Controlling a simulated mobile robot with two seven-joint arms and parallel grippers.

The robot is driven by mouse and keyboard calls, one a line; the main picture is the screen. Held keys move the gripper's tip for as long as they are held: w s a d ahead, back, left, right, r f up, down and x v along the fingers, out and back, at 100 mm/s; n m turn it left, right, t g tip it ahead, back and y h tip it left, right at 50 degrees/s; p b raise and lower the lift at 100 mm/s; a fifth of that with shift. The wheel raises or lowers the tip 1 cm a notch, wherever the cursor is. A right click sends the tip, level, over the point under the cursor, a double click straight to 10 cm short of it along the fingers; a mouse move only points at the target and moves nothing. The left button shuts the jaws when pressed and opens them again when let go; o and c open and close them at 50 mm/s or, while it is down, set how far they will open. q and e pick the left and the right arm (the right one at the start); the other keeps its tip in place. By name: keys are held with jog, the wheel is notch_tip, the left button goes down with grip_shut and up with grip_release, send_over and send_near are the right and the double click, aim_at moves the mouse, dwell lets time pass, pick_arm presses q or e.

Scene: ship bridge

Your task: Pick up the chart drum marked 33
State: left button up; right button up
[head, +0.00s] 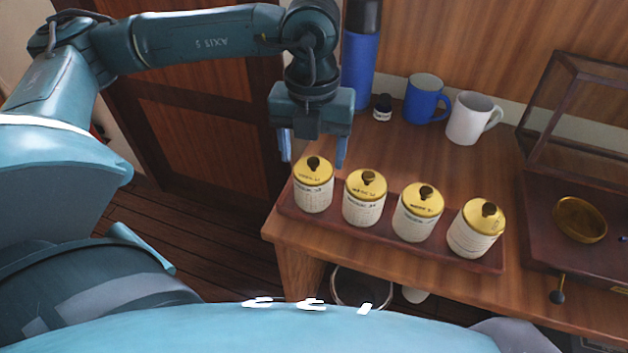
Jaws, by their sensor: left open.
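Several white chart drums with brass lids and dark knobs stand upright in a row on a shallow brown tray (380,242). They are the leftmost drum (313,196), the second drum (363,208), the third drum (414,223) and the rightmost drum (470,239). Their printed marks are too small to read surely, so I cannot tell which is 33. My left gripper (313,151) is open and empty, fingers pointing down, above and just behind the leftmost drum. It appears apart from that drum. My right gripper is not in view.
The wooden desk (400,160) also holds a tall blue flask (360,70), a small ink bottle (382,108), a blue mug (425,100) and a white mug (468,118). A glass-sided case (580,120) with a brass bowl (580,219) stands at right. A bin (360,288) is below the desk.

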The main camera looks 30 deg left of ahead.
aim_at(313, 173)
pick_arm(q)
jog(key=shift+w+f+p, duration=0.15)
jog(key=shift+f+p, duration=0.3)
jog(key=shift+f, duration=2.4)
